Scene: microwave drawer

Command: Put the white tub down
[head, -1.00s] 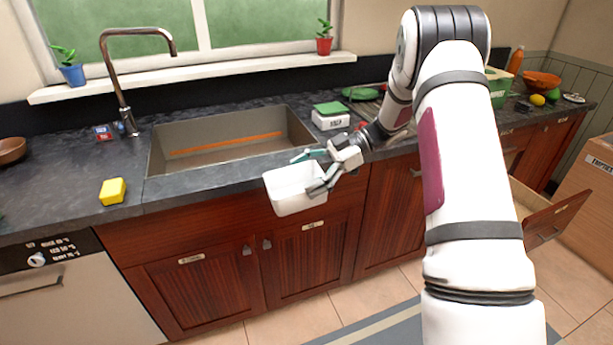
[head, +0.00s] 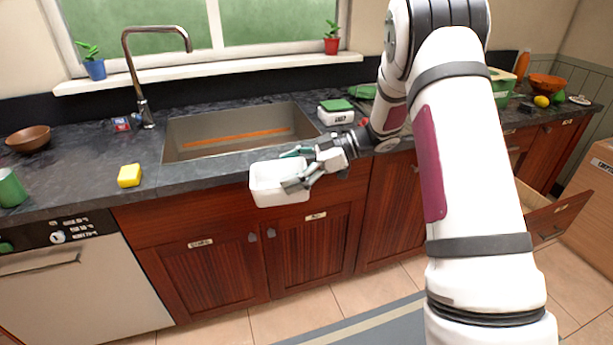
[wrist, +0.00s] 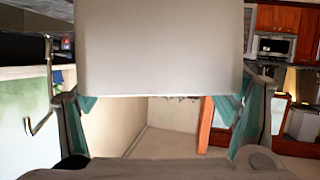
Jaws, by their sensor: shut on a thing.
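The white tub (head: 277,194) is an open, roughly square container held in front of the counter's front edge, near the sink. My gripper (head: 297,169) is shut on the tub's right side, with teal finger pads at its rim. In the wrist view the tub (wrist: 158,45) fills the upper middle as a plain pale wall, and my gripper (wrist: 160,112) shows a finger at each side of it. The tub looks upright or slightly tilted, with nothing clearly visible inside it.
The dark counter (head: 85,165) has a sink (head: 190,149) with a tall faucet (head: 140,75). A yellow sponge (head: 129,176), a green can (head: 11,188) and a brown bowl (head: 28,139) stand left. A white box with green top (head: 336,113) stands right of the sink. A drawer (head: 556,217) hangs open at right.

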